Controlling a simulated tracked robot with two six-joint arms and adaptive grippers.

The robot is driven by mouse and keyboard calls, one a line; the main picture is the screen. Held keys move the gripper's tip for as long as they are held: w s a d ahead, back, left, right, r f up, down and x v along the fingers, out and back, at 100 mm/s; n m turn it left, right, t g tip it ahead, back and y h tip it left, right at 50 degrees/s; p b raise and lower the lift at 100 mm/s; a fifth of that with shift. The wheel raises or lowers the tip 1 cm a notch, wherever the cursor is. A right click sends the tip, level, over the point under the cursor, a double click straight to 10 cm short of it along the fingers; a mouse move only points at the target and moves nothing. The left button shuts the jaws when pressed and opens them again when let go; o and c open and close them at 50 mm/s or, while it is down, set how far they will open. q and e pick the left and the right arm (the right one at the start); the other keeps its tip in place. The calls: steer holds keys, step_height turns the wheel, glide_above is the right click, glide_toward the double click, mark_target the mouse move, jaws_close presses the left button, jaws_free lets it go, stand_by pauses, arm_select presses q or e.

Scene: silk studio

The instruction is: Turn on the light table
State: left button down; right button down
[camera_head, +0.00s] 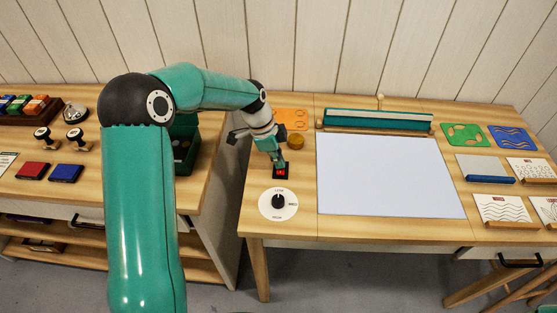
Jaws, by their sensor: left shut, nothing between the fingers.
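The light table is a pale bluish-white panel (390,178) set in the wooden table on the right. A small black switch with a red rocker (281,173) sits on the wood left of the panel. A white dial plate with a black knob (278,202) lies in front of the switch. My left gripper (280,163) is shut and empty, pointing down with its tips at the back of the red switch. I cannot tell whether the tips touch it. My right gripper is not in view.
An amber jar (296,141) and orange stencil (291,119) lie behind the gripper. A teal roller tray (378,119) lies behind the panel. Stencils and pattern cards (502,208) lie at right. The left desk holds stamps, red and blue ink pads (66,173) and a bell (75,113).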

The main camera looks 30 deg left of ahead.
arm_select(q)
steer(key=shift+r, duration=0.5)
step_height(320, 180, up, 3)
steer(key=shift+d+f+p, duration=0.1)
steer(key=shift+d+p, duration=0.05)
steer(key=shift+p, duration=0.9)
steer(key=s+b+v, duration=0.2)
steer(key=v, duration=0.7)
steer(key=shift+d+r, duration=0.3)
steer(key=shift+r, duration=0.05)
steer(key=shift+s, duration=0.1)
